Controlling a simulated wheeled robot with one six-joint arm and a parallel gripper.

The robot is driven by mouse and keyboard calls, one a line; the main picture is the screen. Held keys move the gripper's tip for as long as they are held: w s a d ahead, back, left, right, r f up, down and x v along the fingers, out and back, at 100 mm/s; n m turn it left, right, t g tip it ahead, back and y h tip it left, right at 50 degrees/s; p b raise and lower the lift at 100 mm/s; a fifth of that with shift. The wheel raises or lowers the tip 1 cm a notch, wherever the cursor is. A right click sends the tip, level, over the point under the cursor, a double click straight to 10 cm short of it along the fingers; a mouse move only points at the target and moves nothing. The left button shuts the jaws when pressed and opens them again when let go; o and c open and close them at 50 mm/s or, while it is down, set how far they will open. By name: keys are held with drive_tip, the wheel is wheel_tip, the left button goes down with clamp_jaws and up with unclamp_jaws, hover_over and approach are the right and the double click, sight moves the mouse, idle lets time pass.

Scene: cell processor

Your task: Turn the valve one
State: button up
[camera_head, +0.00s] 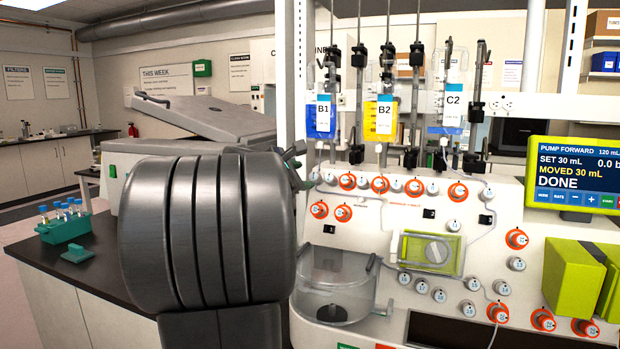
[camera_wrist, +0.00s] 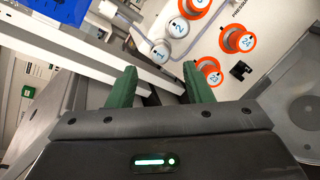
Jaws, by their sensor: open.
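Valve one (camera_wrist: 160,53) is a small grey-white knob marked 1 on the white panel. It also shows in the head view (camera_head: 314,177), at the left end of the upper valve row, close to my arm. My gripper (camera_wrist: 157,84) has two green fingers spread apart with nothing between them. In the wrist view valve one lies beyond the fingertips, roughly in line with the gap, and the fingers look apart from it. In the head view my gripper (camera_head: 292,153) shows only partly past my large dark arm link, left of the valve.
Valve two (camera_wrist: 180,27) and orange-ringed valves (camera_wrist: 236,39) sit close beside valve one. Bags B1 (camera_head: 320,118), B2 (camera_head: 384,117) and C2 (camera_head: 450,108) hang above the panel. A clear bowl (camera_head: 333,285) is below. The pump screen (camera_head: 577,175) reads DONE.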

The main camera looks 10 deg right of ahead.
sight(313, 176)
drive_tip(key=x, duration=0.6)
drive_tip(key=c, duration=1)
